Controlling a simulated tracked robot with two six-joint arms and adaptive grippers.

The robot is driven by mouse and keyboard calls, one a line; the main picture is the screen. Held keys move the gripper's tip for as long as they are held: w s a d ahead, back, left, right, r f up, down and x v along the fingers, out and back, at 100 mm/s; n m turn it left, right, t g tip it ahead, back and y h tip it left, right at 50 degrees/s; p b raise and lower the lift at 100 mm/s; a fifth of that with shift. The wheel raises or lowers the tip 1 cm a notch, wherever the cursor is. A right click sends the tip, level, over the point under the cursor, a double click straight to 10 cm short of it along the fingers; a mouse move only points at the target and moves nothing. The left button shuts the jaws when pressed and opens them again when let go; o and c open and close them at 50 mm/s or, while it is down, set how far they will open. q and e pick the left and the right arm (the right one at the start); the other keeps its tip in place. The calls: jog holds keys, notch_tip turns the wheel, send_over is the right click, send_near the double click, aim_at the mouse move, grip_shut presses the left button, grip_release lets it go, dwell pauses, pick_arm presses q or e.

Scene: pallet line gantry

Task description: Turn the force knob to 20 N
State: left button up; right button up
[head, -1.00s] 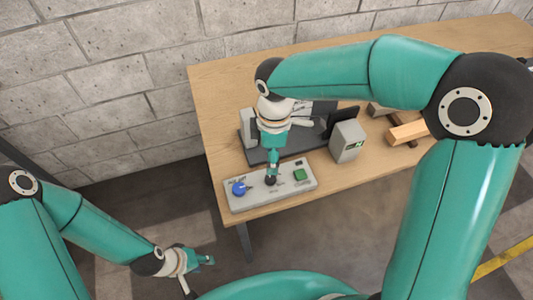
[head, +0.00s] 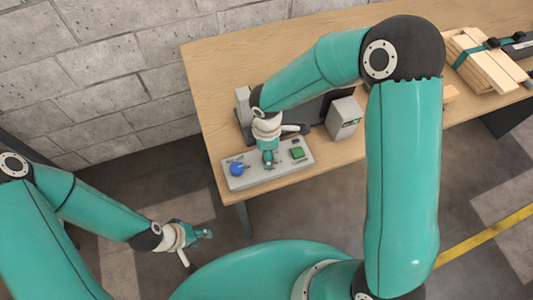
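A light grey control panel (head: 240,183) lies at the table's near left edge. A blue knob (head: 237,168) sits at its left end and a green button (head: 298,153) at its right. My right gripper (head: 268,163) points down at the middle of the panel, between them. It covers what is under it, and a dark part shows at its tips. I cannot tell whether it grips a knob there. The panel's markings are too small to read. My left gripper (head: 204,234) hangs over the floor, away from the table, with nothing visible in it; its finger gap is unclear.
A dark device, partly hidden by my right arm, stands behind the panel. Wooden slats (head: 484,62) lie bundled at the far right of the wooden table (head: 215,75).

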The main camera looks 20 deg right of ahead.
jog(key=shift+f, duration=0.95)
grip_shut()
